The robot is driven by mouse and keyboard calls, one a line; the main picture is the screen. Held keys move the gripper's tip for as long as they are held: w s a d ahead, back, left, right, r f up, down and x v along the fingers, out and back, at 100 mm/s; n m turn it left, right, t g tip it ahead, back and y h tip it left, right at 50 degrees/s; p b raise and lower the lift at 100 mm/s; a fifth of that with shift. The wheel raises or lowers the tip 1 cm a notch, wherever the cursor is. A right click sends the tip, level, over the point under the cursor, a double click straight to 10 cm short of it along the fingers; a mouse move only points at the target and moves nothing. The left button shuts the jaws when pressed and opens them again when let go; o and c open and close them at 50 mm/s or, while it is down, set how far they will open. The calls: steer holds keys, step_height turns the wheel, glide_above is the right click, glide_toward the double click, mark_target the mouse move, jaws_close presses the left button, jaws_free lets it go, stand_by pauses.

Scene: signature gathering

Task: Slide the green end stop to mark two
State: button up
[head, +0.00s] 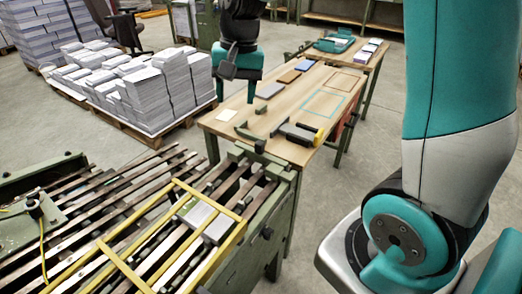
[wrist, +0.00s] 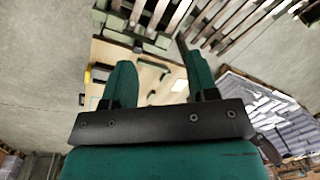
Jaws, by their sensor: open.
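My gripper (head: 235,92) is in the air above and left of the wooden table, teal fingers pointing down. In the wrist view my gripper (wrist: 160,72) has its two fingers well apart with nothing between them. A green part of the machine also shows at the top of the wrist view (wrist: 130,45). My gripper is apart from it. I cannot make out any numbered marks.
The slatted machine (head: 125,205) fills the lower left, with a yellow frame (head: 118,262) over it. The wooden table (head: 300,115) carries small blocks, a dark tool and a teal outline. Paper stacks (head: 150,88) stand on a pallet to the left. Open floor lies between them.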

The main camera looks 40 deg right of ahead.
mark_target(260, 142)
steer(key=w+d+f+m+h+b, duration=0.1)
steer(key=w+d+f+m, duration=0.25)
steer(key=d, duration=0.25)
steer(key=w+d+f+m+b, duration=0.1)
steer(key=w+d+f+m, duration=0.2)
steer(key=w+d+m, duration=0.15)
steer(key=shift+g, duration=0.3)
steer(key=f, duration=1.1)
steer(key=s+f, duration=0.1)
steer(key=f, duration=0.5)
steer(key=shift+d+f, duration=0.15)
steer(key=shift+d, duration=0.25)
